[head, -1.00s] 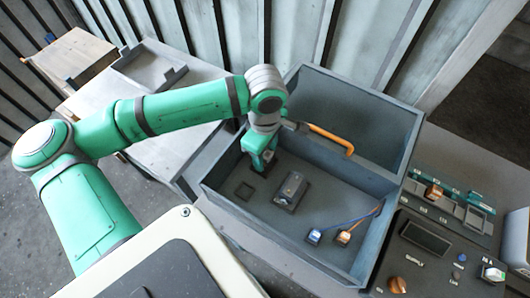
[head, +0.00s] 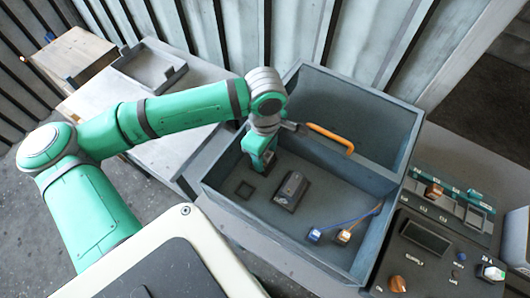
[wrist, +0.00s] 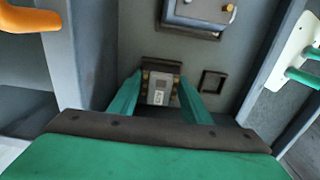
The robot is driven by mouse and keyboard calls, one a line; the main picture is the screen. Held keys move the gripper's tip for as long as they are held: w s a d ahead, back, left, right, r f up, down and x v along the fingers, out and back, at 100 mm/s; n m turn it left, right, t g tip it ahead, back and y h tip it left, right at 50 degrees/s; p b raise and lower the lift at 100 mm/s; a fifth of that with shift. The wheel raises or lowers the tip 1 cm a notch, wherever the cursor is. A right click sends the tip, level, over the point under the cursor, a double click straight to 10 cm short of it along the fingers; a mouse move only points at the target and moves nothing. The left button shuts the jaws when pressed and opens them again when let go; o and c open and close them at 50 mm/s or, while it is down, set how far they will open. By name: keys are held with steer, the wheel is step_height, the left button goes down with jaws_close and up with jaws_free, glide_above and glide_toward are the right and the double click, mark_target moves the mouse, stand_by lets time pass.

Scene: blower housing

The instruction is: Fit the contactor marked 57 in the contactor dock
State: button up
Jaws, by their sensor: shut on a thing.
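In the wrist view my gripper (wrist: 160,98) is shut on a small grey contactor (wrist: 160,88) with brass-coloured terminals and a pale label. The number on the label is too small to read surely. A dark raised frame (wrist: 161,65), apparently the contactor dock, shows just beyond the contactor. I cannot tell whether the contactor is seated in it or just above it. In the head view my gripper (head: 262,165) points down near the back left of the grey housing (head: 330,250), close to its floor. The contactor is mostly hidden there.
An empty square socket (head: 244,190) and a grey boxed unit (head: 290,190) are on the housing floor. An orange handle (head: 330,137) crosses above the housing divider. A control panel (head: 420,260) stands at right.

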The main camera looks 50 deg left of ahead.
steer(key=shift+f, duration=0.35)
steer(key=o, duration=1)
steer(key=shift+o, duration=0.2)
step_height(320, 180, up, 11)
steer(key=shift+f, duration=0.15)
